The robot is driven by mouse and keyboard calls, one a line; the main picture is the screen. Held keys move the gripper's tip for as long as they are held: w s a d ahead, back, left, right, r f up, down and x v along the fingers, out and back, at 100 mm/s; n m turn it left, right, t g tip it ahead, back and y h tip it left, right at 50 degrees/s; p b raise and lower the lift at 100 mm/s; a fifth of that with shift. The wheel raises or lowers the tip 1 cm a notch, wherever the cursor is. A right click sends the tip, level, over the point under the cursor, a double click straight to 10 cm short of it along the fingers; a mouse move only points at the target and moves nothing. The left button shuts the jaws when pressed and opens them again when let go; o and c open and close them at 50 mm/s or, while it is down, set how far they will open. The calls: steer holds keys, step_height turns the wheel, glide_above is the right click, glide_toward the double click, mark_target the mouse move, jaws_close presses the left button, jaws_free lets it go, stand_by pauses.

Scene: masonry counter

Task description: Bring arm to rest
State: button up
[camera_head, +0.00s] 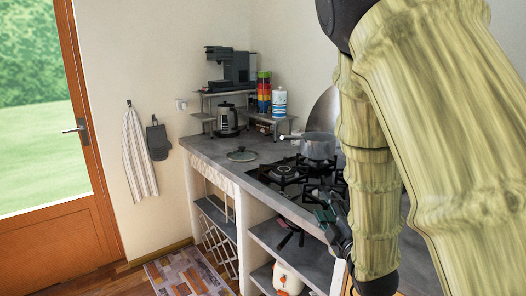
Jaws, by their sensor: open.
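My arm, with its bamboo-like surface, fills the right side of the view and hangs down in front of the counter. My gripper (328,212) is dark and shows small at the arm's lower left, in front of the counter's front edge. It is open, and I see nothing between its fingers. Part of it is hidden behind my arm.
The grey counter (208,150) carries a gas stove (285,174), a saucepan (318,146), a glass lid (242,154) and a kettle (228,120). Open shelves (290,255) lie below. The floor beside the patterned rug (190,272) is clear near the door (60,235).

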steer(key=s+d+f+m+g+h, duration=0.1)
steer(key=s+f+m+g, duration=0.25)
steer(key=f, duration=0.75)
steer(key=s+d+f+m+g+h+p, duration=0.1)
steer(key=s+d+f+m+g, duration=0.3)
steer(key=f, duration=0.6)
steer(key=s+a+f+m+g+h, duration=0.15)
steer(key=s+f, duration=0.35)
steer(key=f, duration=0.6)
steer(key=s+f+m+g, duration=0.3)
steer(key=s+f, duration=0.3)
steer(key=s, duration=0.3)
steer(key=s+d+f+m+g, duration=0.1)
steer(key=s+f, duration=0.4)
steer(key=s, duration=0.5)
steer(key=s+f+m+g+p, duration=0.1)
steer(key=s+f+m+g, duration=0.3)
steer(key=s, duration=0.5)
step_height(320, 180, down, 3)
steer(key=shift+s+d+r+m+g, duration=0.15)
steer(key=shift+s+d+m+g, duration=0.2)
steer(key=shift+g, duration=0.45)
